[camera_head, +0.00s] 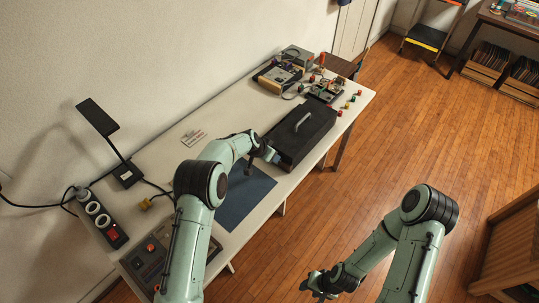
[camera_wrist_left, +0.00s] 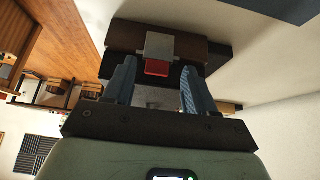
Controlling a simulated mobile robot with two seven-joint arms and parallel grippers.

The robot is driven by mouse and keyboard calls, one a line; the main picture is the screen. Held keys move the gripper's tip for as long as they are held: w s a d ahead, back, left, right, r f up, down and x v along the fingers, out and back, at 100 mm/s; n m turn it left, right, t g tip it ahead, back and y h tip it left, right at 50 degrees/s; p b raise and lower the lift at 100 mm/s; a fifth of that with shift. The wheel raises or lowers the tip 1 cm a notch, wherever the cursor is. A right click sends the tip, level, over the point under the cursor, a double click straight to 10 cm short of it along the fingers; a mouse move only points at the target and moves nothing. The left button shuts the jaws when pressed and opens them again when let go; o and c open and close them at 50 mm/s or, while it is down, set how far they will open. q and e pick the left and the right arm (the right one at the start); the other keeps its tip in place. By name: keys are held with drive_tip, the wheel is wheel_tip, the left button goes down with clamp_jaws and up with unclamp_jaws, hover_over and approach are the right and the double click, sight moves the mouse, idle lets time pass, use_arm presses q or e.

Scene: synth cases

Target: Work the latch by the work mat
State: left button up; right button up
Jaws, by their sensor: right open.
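A dark case (camera_head: 312,128) with a pale grey handle lies on the table beside the blue-grey work mat (camera_head: 240,200). In the left wrist view, a latch (camera_wrist_left: 158,46) with a grey metal plate and a red tab sits on the dark case's side. My left gripper (camera_head: 270,154) is at the case's near-left side, over the mat's far edge. In the left wrist view its blue fingers (camera_wrist_left: 158,68) are apart, with the red tab showing in the gap and no finger touching it. The latch is hidden in the head view. My right gripper (camera_head: 318,284) is open and empty above the floor.
A black lamp (camera_head: 100,117), a power strip (camera_head: 101,216) and a panel with a red button (camera_head: 148,249) are on the table's left part. Electronic devices (camera_head: 279,76) and several small coloured pieces (camera_head: 350,99) lie beyond the case.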

use_arm(q)
drive_tip(key=shift+s+f, duration=0.1)
drive_tip(key=b+v, duration=0.2)
drive_tip(key=v, duration=1.1)
drive_tip(key=shift+a+r, duration=0.15)
drive_tip(key=shift+r, duration=0.05)
use_arm(e)
drive_tip(key=shift+s+f, duration=1.7)
drive_tip(key=shift+s, duration=0.15)
